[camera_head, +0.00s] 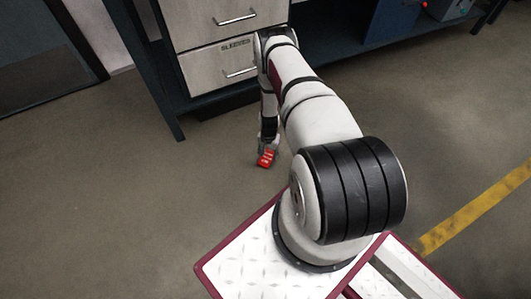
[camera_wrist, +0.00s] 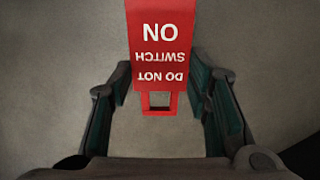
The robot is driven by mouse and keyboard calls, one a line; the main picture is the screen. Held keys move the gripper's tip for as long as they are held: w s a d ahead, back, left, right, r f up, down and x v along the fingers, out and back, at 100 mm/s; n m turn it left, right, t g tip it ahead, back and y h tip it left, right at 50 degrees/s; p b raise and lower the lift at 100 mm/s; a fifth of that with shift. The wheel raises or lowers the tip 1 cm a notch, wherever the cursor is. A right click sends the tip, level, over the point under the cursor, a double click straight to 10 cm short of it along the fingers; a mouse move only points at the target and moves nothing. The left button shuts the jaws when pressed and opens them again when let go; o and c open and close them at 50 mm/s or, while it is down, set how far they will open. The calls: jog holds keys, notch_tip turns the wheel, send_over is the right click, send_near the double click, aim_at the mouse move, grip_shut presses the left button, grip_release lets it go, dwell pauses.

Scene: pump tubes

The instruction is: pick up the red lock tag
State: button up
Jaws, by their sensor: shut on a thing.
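The red lock tag (camera_wrist: 160,38) is a flat red piece with white lettering that reads "DO NOT SWITCH ON", upside down in the wrist view. A square slot shows at its near end. My gripper (camera_wrist: 161,74) is shut on the tag, with one green-padded finger at each side edge. In the head view the tag (camera_head: 266,158) shows as a small red patch below my gripper (camera_head: 267,146), over the bare floor. The tag's far end is cut off by the top of the wrist view.
A drawer cabinet (camera_head: 208,68) labelled "SLEEVES" stands behind my arm in a dark blue bench frame (camera_head: 147,75). A small red item (camera_head: 408,3) is at the top right. A yellow floor line (camera_head: 478,210) runs at the right. The floor at left is clear.

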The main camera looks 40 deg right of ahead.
jog(key=s+d+p, duration=0.1)
jog(key=s+d, duration=0.1)
jog(key=s, duration=0.2)
jog(key=s+d+p, duration=0.1)
jog(key=s+d, duration=0.1)
jog(key=s, duration=0.3)
jog(key=s+d+r+p, duration=0.1)
jog(key=s+d+p, duration=0.1)
jog(key=s, duration=0.2)
jog(key=shift+s+d, duration=0.1)
jog(key=shift+s, duration=0.1)
